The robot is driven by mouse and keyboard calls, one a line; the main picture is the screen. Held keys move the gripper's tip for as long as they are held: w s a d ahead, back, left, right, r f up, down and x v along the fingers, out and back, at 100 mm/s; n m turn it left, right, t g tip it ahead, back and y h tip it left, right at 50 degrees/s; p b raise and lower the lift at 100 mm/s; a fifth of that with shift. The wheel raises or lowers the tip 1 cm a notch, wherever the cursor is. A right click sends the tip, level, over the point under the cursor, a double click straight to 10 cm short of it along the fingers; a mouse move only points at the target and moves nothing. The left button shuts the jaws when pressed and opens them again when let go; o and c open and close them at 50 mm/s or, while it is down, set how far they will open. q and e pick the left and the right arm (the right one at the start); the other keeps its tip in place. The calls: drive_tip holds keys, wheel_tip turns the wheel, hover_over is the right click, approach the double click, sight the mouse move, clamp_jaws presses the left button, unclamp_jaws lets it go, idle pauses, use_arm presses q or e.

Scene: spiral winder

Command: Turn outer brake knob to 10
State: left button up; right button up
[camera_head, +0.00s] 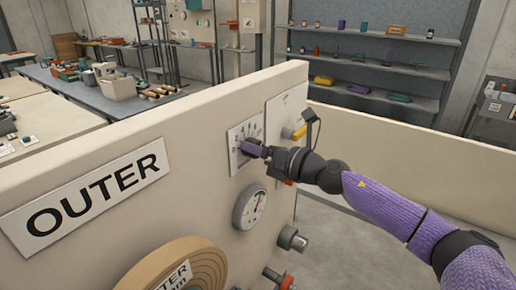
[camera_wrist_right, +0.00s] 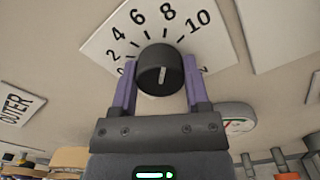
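The outer brake knob (camera_wrist_right: 160,72) is a black round knob with a white pointer line, on a white dial plate (camera_wrist_right: 130,25) numbered up to 10. The pointer line runs nearly upright in the right wrist view; which number it marks I cannot tell exactly. My right gripper (camera_wrist_right: 159,78) has one purple finger on each side of the knob, both appearing to touch it. In the head view my right gripper (camera_head: 257,150) reaches the dial plate (camera_head: 240,135) from the right and hides most of the knob. My left gripper is not in view.
The cream panel carries an OUTER label (camera_head: 85,198), a round gauge (camera_head: 250,206) below the dial, a yellow-handled switch (camera_head: 293,133), a grey knob (camera_head: 292,238) and a brown roll (camera_head: 180,270). Shelves (camera_head: 375,60) and a workbench (camera_head: 110,98) stand behind. Open floor lies to the right.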

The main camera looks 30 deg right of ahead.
drive_tip(key=c, duration=0.7)
drive_tip(key=shift+m, duration=0.3)
drive_tip(key=shift+r+m+p, duration=0.1)
drive_tip(key=shift+m+p, duration=1.05)
drive_tip(key=shift+m, duration=0.35)
drive_tip(key=shift+m+p, duration=0.65)
drive_tip(key=shift+m, duration=0.55)
drive_tip(key=o, duration=1.3)
